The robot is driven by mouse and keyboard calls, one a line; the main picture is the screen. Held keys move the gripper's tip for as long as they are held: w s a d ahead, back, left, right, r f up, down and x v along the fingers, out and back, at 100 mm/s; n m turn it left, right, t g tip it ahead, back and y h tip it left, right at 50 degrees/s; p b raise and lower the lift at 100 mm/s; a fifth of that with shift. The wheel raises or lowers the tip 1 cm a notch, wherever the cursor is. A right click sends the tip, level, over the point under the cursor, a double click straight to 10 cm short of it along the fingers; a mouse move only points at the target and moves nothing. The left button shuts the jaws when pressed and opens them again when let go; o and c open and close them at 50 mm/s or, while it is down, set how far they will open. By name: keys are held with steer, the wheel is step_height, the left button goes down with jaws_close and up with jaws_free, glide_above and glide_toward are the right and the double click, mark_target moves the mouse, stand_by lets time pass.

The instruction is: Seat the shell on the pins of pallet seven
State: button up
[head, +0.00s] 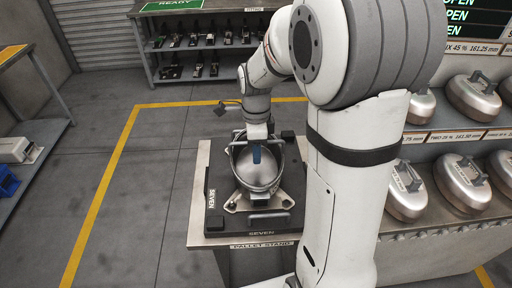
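Pallet seven (215,222) is a dark plate marked SEVEN, lying on the pallet stand (262,245). A rounded silver shell (257,177) is at the middle of the pallet, above a pale footed bracket (284,201). A dark curved rim surrounds its upper part. My gripper (257,146) reaches down from behind to the top of the shell, with a blue part at its lower end. From here I cannot tell whether its fingers are closed on the shell. The pins are hidden, so I cannot tell whether the shell touches them.
Several silver shells with handles (462,183) stand on the shelves at right. A rack (190,47) with small dark parts stands at the back under a green READY sign. A bench (30,150) is at left. The floor inside the yellow line is clear left of the stand.

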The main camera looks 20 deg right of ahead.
steer(key=r, duration=0.8)
steer(key=shift+w, duration=0.35)
steer(key=shift+s, duration=0.1)
steer(key=shift+s+r+n, duration=0.15)
steer(key=shift+s+n, duration=0.2)
steer(key=shift+n, duration=0.25)
steer(key=s+n+t, duration=0.3)
steer(key=s+n, duration=1.2)
steer(key=n, duration=0.4)
steer(key=shift+s+d+f, duration=0.15)
steer(key=shift+f, duration=0.25)
